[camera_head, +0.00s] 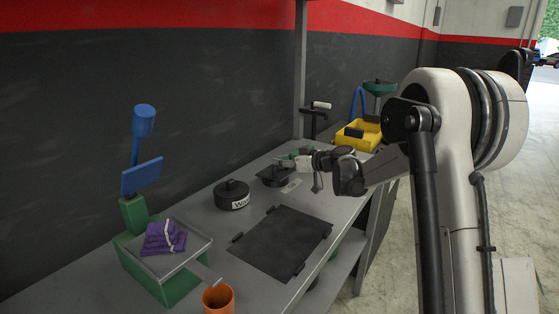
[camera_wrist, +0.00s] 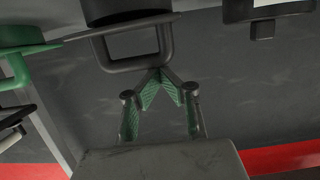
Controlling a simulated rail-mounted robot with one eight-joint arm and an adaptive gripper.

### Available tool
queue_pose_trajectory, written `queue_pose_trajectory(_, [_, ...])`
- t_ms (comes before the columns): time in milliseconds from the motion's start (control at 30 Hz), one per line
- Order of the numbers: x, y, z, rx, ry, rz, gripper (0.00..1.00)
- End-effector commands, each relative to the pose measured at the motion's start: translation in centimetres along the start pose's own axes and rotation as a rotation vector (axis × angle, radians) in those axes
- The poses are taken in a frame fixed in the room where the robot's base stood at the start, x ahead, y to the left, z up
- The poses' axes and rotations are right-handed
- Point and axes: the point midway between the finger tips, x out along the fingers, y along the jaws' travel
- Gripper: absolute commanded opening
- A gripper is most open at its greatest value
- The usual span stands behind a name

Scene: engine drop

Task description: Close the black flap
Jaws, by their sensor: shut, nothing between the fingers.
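The black flap (camera_head: 282,243) is a dark rectangular panel that looks flat on the grey workbench, with small dark tabs at its edges. In the head view my gripper (camera_head: 316,186) is above the bench, beyond the panel's far right end and apart from it. In the wrist view its green-padded fingertips (camera_wrist: 161,76) meet and hold nothing. They are close to a dark loop handle (camera_wrist: 135,65) on a black object; I cannot tell whether they touch it. The flap is not clearly seen in the wrist view.
A lidded black pot (camera_head: 232,197) with a white label stands behind the panel, near another black object (camera_head: 275,176). A green stand with a tray of purple cloth (camera_head: 163,238) and an orange cup (camera_head: 218,298) are at the left. A yellow bin (camera_head: 358,136) is beyond my gripper.

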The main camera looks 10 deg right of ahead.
Motion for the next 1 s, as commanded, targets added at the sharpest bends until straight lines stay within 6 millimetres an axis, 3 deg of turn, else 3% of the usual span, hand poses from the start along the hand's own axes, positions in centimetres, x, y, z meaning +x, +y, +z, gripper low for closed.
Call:
queue_pose_trajectory(67, [-0.2,0.0,0.7,0.0,0.0,0.001,0.0])
queue_pose_trajectory(367, [-0.3,0.0,0.2,0.0,0.0,0.0,0.0])
queue_pose_trajectory(667, [-2.2,-0.2,-3.5,0.0,-0.001,-0.002,0.0])
queue_pose_trajectory(700, [-2.9,-0.1,-2.3,0.0,-0.001,-0.001,0.0])
queue_pose_trajectory(1000, [-7.0,-0.1,2.1,0.0,-0.001,-0.001,0.0])
